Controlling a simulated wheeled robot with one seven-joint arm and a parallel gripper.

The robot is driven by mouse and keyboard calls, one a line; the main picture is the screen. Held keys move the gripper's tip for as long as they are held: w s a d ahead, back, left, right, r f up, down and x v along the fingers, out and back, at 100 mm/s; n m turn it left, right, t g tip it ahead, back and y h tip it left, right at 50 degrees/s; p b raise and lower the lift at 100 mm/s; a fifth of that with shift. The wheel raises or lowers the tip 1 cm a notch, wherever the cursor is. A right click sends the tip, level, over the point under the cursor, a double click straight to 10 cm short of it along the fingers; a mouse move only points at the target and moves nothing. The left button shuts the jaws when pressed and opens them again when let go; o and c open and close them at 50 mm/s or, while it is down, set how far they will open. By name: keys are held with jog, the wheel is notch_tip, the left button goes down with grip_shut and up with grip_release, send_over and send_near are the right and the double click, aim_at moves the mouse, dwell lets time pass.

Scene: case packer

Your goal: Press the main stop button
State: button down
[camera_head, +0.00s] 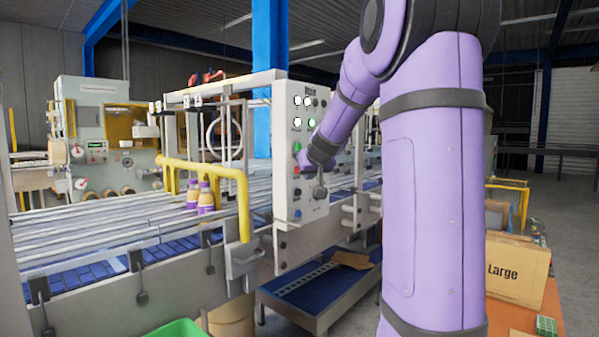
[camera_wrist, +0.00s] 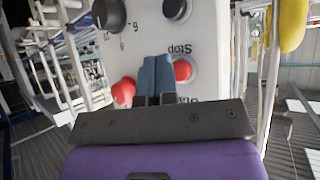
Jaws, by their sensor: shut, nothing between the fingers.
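The white control panel (camera_head: 312,225) stands beside the conveyor in the head view. In the wrist view it appears upside down. A red button (camera_wrist: 183,70) sits just right of my fingers, beside an inverted "Stop" label (camera_wrist: 180,48). A second, protruding red button (camera_wrist: 123,91) sits to their left. My gripper (camera_wrist: 155,62) is shut and empty, its blue-grey fingertips pointing at the panel between these buttons. The fingers overlap the right button's edge in the picture; I cannot tell whether they touch it. In the head view my wrist covers part of the panel.
A dark knob (camera_wrist: 108,14) and a black button (camera_wrist: 177,9) are near the fingers on the panel. A yellow rail (camera_head: 225,172) and bottles (camera_head: 206,197) are on the conveyor at left. A "Large" carton (camera_head: 518,270) stands at right.

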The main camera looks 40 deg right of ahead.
jog(key=shift+w, duration=0.1)
jog(key=shift+w, duration=0.3)
jog(key=shift+w+a, duration=0.1)
jog(key=shift+w, duration=0.4)
dwell(0.8)
jog(key=shift+s, duration=0.9)
jog(key=shift+s+d, duration=0.15)
jog(key=shift+s, duration=1.1)
jog(key=shift+s+d, duration=0.15)
jog(key=shift+s, duration=1.1)
